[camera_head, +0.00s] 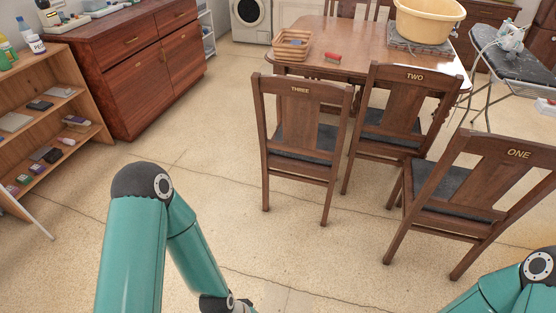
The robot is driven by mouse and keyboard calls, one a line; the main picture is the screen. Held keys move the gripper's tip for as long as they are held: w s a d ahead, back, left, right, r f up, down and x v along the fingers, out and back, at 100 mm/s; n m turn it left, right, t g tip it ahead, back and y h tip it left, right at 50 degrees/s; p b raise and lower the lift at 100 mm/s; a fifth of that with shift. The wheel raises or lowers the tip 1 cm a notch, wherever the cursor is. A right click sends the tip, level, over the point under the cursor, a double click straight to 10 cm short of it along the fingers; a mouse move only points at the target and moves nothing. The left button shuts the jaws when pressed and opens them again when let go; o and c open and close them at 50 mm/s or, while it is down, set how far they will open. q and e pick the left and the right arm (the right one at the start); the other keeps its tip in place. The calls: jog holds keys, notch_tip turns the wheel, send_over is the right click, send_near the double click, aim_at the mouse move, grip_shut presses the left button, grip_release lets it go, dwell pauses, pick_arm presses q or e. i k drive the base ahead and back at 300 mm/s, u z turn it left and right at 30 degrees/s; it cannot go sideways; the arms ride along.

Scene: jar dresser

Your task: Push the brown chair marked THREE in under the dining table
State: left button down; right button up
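The brown chair marked THREE (304,122) stands upright near the middle of the view, its back towards me. Its dark seat (307,141) faces the dining table (345,48), whose near left corner is just behind the chair's back in the picture. The chair marked TWO (403,112) stands close to its right, and the chair marked ONE (478,190) is further right and nearer. My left arm comes in at the lower left and my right arm shows at the lower right corner. Neither gripper's fingers can be seen, and neither arm appears to touch a chair.
A wooden cabinet (133,74) and a shelf (62,146) stand left. An ironing board (512,58) is at right. Floor left of chair THREE is clear.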

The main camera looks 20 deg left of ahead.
aim_at(301, 144)
jog(key=z, duration=0.05)
jog(key=i, duration=1.05)
jog(key=z, duration=0.45)
